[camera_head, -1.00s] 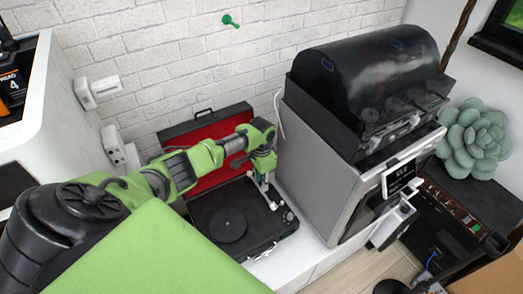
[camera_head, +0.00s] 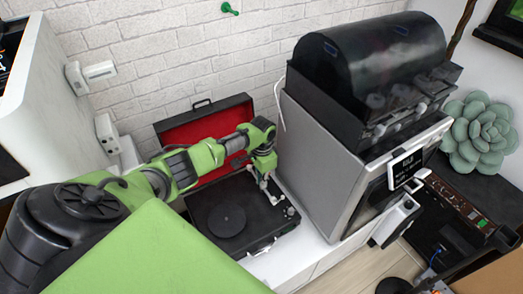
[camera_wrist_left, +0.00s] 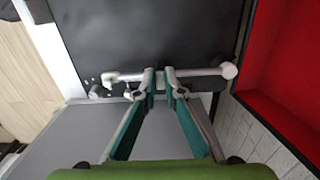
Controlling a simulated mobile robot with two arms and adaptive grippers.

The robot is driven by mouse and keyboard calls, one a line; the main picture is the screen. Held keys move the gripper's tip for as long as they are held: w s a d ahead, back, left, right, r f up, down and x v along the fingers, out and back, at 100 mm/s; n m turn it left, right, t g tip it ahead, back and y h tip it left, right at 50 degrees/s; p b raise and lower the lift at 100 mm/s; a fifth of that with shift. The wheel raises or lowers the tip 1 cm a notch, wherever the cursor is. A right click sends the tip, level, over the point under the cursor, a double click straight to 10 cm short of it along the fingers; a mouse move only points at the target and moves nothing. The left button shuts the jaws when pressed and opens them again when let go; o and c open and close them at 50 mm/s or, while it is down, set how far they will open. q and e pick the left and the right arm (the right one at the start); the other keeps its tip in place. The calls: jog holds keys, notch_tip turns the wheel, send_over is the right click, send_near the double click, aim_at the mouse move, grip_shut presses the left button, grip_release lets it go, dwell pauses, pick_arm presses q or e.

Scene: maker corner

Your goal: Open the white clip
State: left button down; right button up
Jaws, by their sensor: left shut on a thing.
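The black record player (camera_head: 205,212) lies open on a white surface, its white tonearm (camera_head: 277,199) along the right side. In the left wrist view the tonearm (camera_wrist_left: 205,72) runs across as a white bar with a round end at the right. My left gripper (camera_head: 264,178) reaches down over the tonearm side. In the left wrist view its green fingers (camera_wrist_left: 159,76) are closed together at the middle of the white bar. The white clip is largely hidden between the fingertips, and I cannot clearly tell it from the tonearm. My right gripper is out of view.
The red-lined lid (camera_head: 205,128) stands open behind the player, near a brick wall. A large grey machine with a dark hood (camera_head: 370,70) stands close on the right. A white cabinet (camera_head: 45,110) is at the left. A succulent (camera_head: 478,135) is far right.

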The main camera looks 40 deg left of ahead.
pick_arm(q)
jog(key=b, duration=0.1)
jog(key=g+b, duration=0.1)
jog(key=b, duration=0.1)
jog(key=shift+w+d+f+g+y, duration=0.15)
jog(key=shift+w+f+g+y, duration=0.15)
jog(key=shift+w+y, duration=0.1)
jog(key=shift+s+r+g+b, duration=0.1)
jog(key=shift+r+g+b, duration=0.3)
jog(key=shift+b, duration=0.4)
jog(key=c, duration=2.1)
grip_release()
jog(key=shift+c, duration=0.2)
jog(key=shift+r, duration=0.25)
jog(key=v, duration=0.7)
jog(key=shift+d, duration=0.15)
